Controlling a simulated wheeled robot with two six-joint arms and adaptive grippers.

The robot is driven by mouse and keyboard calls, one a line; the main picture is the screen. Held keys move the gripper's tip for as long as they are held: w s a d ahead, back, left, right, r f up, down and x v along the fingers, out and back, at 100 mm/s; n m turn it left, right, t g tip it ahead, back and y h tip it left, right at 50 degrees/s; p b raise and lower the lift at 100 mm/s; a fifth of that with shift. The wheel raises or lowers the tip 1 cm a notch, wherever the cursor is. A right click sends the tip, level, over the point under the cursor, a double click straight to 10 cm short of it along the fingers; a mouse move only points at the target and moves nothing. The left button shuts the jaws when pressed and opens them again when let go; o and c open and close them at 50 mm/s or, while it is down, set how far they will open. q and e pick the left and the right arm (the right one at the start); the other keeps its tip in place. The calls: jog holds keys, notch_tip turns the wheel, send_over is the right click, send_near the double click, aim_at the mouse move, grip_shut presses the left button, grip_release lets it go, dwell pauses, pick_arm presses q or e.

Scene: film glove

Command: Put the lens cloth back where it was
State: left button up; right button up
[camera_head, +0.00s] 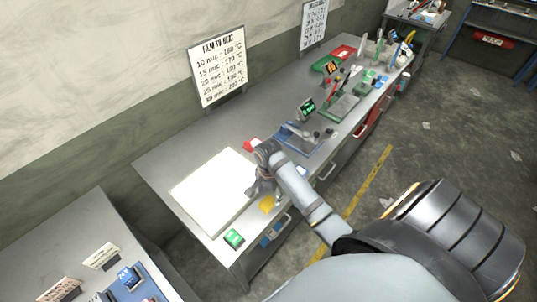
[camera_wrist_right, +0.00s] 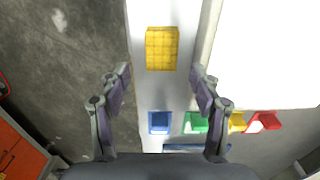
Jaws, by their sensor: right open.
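A yellow cloth with a grid pattern, which looks like the lens cloth (camera_wrist_right: 162,48), lies flat on the narrow grey strip of bench beside the white panel. In the head view, the yellow cloth (camera_head: 267,204) shows near the bench's front edge, just below my right gripper (camera_head: 263,194). In the wrist view, my right gripper (camera_wrist_right: 160,76) is open and empty, its fingers spread wider than the cloth, which lies ahead between the fingertip directions. The height of the gripper over the bench is hard to tell. My left gripper is not in view.
A bright white panel (camera_head: 212,188) covers much of the near bench. A small green-lit device (camera_head: 234,239) stands at the bench corner. Tools crowd the far bench.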

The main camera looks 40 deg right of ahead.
aim_at(268, 202)
notch_tip(268, 202, up, 7)
dwell(0.4)
